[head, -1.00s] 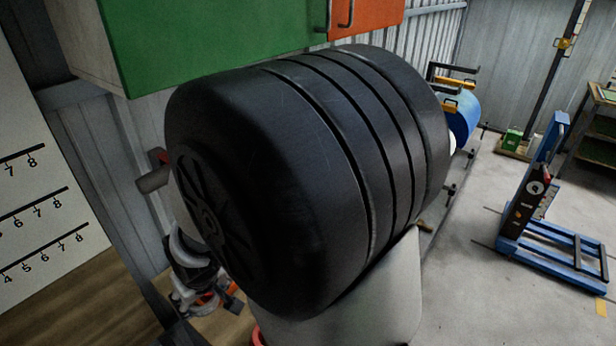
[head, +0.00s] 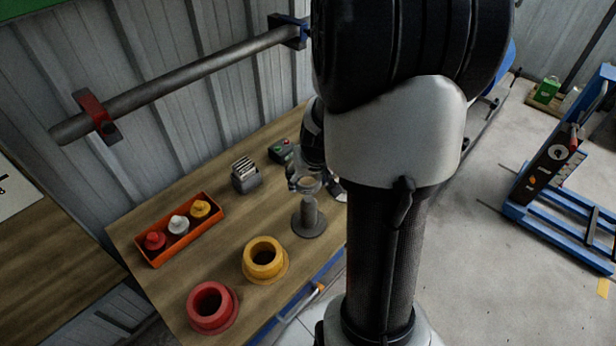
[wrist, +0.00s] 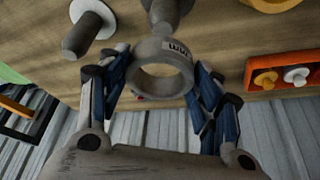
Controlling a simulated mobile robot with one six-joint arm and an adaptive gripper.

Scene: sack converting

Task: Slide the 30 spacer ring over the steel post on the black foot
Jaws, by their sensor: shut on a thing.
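My gripper (wrist: 161,74) is shut on the grey spacer ring (wrist: 165,53), with a blue-and-dark finger on either side. The steel post (head: 309,214) stands upright on a round dark foot (head: 309,231) on the bench. In the wrist view the post (wrist: 166,12) shows just beyond the ring, and the ring's hole is empty. In the head view my gripper (head: 305,181) is close above the post, partly hidden by my arm. I cannot tell the exact gap.
In the wrist view, a second post (wrist: 80,36) on a white foot (wrist: 97,16) stands left of the first. A yellow collar (head: 263,257), a red collar (head: 211,306), an orange tray (head: 182,244) of knobs and a grey card holder (head: 245,178) are on the bench (head: 180,188).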

